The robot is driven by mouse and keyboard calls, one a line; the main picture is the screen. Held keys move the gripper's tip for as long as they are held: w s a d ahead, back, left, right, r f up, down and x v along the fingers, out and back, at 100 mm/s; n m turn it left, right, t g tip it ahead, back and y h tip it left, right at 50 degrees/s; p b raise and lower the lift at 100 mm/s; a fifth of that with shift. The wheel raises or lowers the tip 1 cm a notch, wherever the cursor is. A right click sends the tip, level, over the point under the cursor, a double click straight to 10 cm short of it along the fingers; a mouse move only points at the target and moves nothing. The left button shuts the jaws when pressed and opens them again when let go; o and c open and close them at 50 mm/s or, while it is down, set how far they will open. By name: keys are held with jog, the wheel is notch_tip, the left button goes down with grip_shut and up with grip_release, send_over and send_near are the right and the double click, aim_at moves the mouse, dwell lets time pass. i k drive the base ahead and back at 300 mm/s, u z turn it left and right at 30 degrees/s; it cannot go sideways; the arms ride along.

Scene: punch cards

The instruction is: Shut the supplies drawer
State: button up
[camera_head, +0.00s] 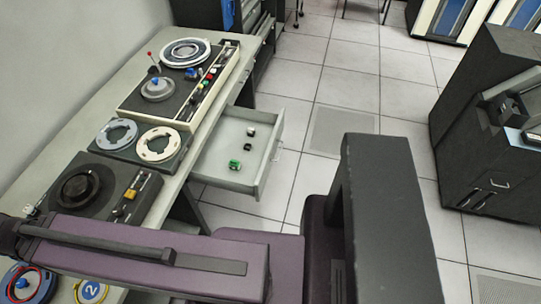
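The supplies drawer (258,183) is pulled well out from the right side of the long grey desk (60,155). It is a pale open tray with a handle (277,151) on its right front face. Inside lie a small green item (235,165), a dark item (248,147) and a small dark-and-white item (251,131). My gripper is not in this view.
Tape machines (174,82) stand on the desk. Large purple and black shapes (385,220) fill the foreground, possibly a chair; I cannot tell for certain. A dark cabinet (490,150) stands at right. Tiled floor (345,90) beyond the drawer front is clear.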

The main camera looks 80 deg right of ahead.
aim_at(230, 138)
jog(key=u, duration=0.1)
jog(key=k, duration=1.5)
jog(key=z, duration=1.85)
jog(key=i, duration=0.7)
